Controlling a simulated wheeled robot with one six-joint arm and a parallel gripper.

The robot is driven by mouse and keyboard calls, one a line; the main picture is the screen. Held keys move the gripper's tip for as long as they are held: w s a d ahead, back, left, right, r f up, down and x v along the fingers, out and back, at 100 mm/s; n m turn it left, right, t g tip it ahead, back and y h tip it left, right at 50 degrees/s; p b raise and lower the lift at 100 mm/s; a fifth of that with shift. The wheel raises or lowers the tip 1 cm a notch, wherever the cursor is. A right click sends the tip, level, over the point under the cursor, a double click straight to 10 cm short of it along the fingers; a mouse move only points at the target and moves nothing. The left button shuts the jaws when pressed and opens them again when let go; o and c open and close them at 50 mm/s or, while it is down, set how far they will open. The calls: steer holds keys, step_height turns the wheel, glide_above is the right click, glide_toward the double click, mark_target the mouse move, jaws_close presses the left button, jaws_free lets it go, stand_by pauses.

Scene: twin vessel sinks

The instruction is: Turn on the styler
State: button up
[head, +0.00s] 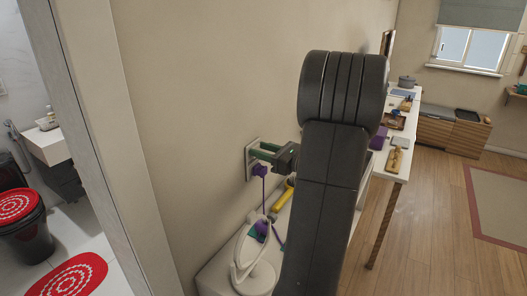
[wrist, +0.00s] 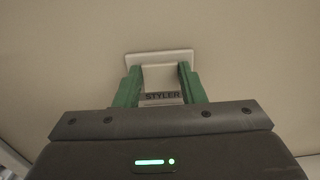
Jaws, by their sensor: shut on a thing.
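A pale wall plate (head: 249,160) is on the beige wall; it also shows in the wrist view (wrist: 160,54). My gripper (head: 259,152) is at the plate, its green fingers pointing at the wall. In the wrist view the fingers (wrist: 158,80) stand on either side of a pale block labelled STYLER (wrist: 162,96), shut on it. Whether it is a plug or a switch I cannot tell. A purple plug (head: 260,171) sits just below the fingers. Its purple cord (head: 263,190) runs down to a purple and teal item (head: 260,230), partly behind a mirror.
A round white stand mirror (head: 246,252) and a yellow item (head: 283,196) are on the white counter (head: 214,272) below. My dark arm hides much of the counter. A long table (head: 400,165) with several objects runs along the wall at right. Wooden floor is open at right.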

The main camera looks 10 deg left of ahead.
steer(key=shift+f+y+b, duration=0.5)
steer(key=shift+b, duration=0.45)
steer(key=shift+f+t+y+b, duration=0.1)
steer(key=shift+t+y+b, duration=0.3)
steer(key=shift+y+b, duration=0.35)
steer(key=shift+b, duration=0.4)
steer(key=shift+r, duration=0.2)
steer(key=o, duration=1)
steer(key=shift+d, duration=0.1)
steer(key=b+v, duration=0.1)
steer(key=v, duration=0.6)
steer(key=b+v, duration=0.1)
steer(key=v, duration=0.5)
steer(key=shift+s+d+f+b, duration=0.25)
steer(key=shift+f+b, duration=0.05)
